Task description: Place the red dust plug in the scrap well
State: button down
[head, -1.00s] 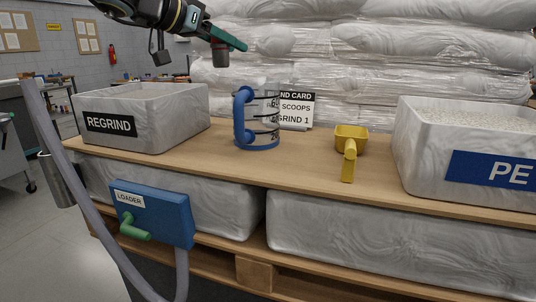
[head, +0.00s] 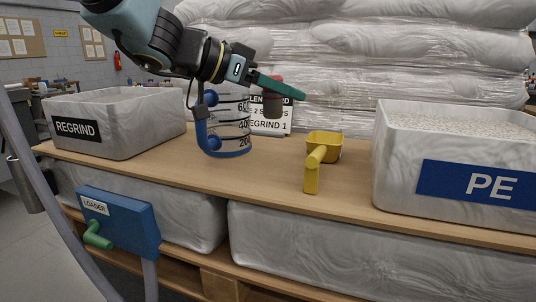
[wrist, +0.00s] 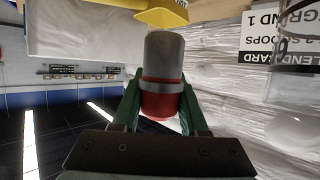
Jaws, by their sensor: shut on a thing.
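The red dust plug (head: 274,101), a short cylinder with a red end and a grey end, is held above the wooden top. In the wrist view the plug (wrist: 164,62) sits between the two green fingers, grey end away from the palm. My gripper (head: 284,91) is shut on it, the red part between the fingers (wrist: 160,102). In the head view the plug hangs with its grey end down, right of the clear jug and in front of the white card. I cannot pick out a scrap well in either view.
The clear jug with blue handle (head: 207,130) stands close left of the plug. A yellow scoop (head: 325,150), REGRIND bin (head: 120,138) and PE bin (head: 400,170) stand on the wooden top (head: 270,185). A blue LOADER box (head: 130,225) is at the front. Wrapped sacks (head: 350,60) rise behind.

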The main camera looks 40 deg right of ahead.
notch_tip(320, 180, down, 10)
jog(key=shift+d+r+b, duration=0.1)
jog(key=shift+b, duration=0.8)
jog(key=shift+c, duration=2.2)
grip_release()
